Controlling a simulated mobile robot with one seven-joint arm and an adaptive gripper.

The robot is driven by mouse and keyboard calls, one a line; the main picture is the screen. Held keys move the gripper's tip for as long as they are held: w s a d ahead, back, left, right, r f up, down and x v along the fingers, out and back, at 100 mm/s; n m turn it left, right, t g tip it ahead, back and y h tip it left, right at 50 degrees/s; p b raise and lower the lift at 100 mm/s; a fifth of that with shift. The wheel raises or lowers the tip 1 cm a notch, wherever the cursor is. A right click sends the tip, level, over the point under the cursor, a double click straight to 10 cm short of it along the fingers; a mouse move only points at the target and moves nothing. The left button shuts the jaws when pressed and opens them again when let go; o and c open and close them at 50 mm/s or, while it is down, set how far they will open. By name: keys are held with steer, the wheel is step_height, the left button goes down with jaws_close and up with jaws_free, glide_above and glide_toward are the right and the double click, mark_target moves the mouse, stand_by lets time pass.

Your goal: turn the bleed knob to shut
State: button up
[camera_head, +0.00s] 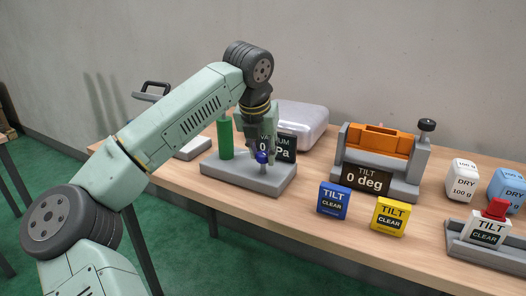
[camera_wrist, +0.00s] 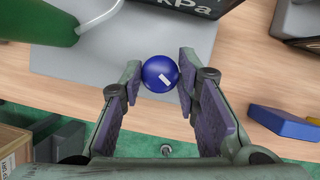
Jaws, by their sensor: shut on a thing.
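The bleed knob (camera_wrist: 160,74) is a blue round knob with a white mark on its top. It stands on a grey base plate (camera_head: 234,179) and also shows in the head view (camera_head: 262,157). My gripper (camera_wrist: 158,79) points down over the plate, with one finger on each side of the knob, shut on it. In the wrist view the white mark runs slantwise, toward the lower right. A green cylinder (camera_head: 225,138) stands on the same plate to the left. A dark display (camera_head: 284,148) behind reads partly "0 kPa"; my gripper hides part of it.
An orange part in a grey tilt fixture (camera_head: 425,160) stands to the right, with a "0 deg" display (camera_head: 367,179). Blue (camera_head: 333,200) and yellow (camera_head: 389,216) tilt blocks lie in front. A silver case (camera_head: 303,122) stands behind. White and blue dry blocks are at the far right.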

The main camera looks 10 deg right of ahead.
steer(key=m+h+p, duration=0.1)
steer(key=m, duration=0.2)
steer(key=m+g+h+p, duration=0.1)
steer(key=m+p, duration=0.1)
steer(key=m, duration=0.1)
steer(key=shift+w+a+r+g, duration=0.1)
steer(key=shift+w+r+g, duration=0.1)
steer(key=shift+g, duration=0.1)
steer(key=m+g+p, duration=0.1)
steer(key=m, duration=0.1)
steer(key=m+p, duration=0.2)
steer(key=m, duration=0.1)
steer(key=shift+f+g+h, duration=0.15)
steer(key=shift+g+h, duration=0.25)
steer(key=shift+m, duration=0.3)
steer(key=o, duration=1.1)
steer(key=shift+o, duration=0.2)
steer(key=v, duration=1.2)
